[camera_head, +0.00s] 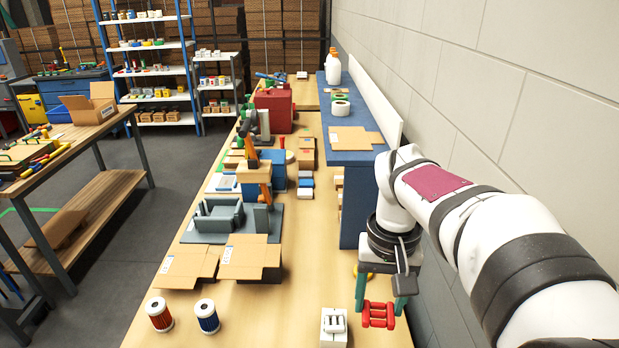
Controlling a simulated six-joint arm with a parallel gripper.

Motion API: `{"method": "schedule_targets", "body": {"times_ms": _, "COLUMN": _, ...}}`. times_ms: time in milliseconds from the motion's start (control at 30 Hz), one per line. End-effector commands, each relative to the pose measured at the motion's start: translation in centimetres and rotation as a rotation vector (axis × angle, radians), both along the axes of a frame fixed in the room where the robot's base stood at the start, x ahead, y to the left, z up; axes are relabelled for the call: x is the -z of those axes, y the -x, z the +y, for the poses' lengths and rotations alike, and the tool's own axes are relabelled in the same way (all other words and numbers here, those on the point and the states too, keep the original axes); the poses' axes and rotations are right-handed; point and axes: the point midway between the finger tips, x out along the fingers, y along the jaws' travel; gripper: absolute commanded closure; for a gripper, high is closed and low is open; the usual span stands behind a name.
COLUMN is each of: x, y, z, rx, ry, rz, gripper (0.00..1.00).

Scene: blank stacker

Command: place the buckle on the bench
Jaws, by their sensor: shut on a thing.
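My gripper (380,309) hangs at the lower right, its two dark green fingers pointing down. It is shut on a red piece with rounded bars, apparently the buckle (377,320). The buckle sits between the fingertips near the right side of the light wooden bench (270,318). From this angle I cannot tell whether the buckle touches the bench top or is held above it. A white block with a slotted top (333,326) stands just left of the buckle.
A red-and-white can (159,315) and a blue-and-white can (207,317) stand at the front left. Flattened cardboard boxes (250,255) and a grey fixture (218,217) lie behind. A blue raised shelf (352,190) borders the right. Bare bench lies between the cans and white block.

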Motion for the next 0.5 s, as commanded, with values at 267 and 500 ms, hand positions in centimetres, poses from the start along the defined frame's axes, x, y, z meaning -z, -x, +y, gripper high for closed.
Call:
{"method": "schedule_targets", "body": {"times_ms": 267, "x": -2.2, "y": -0.2, "z": 1.4, "rx": -0.178, "ry": -0.006, "rz": -0.001, "gripper": 0.92}}
{"method": "schedule_targets", "body": {"times_ms": 500, "x": 0.3, "y": 0.6, "z": 7.8, "rx": -0.541, "ry": -0.004, "rz": 0.006, "gripper": 0.92}}
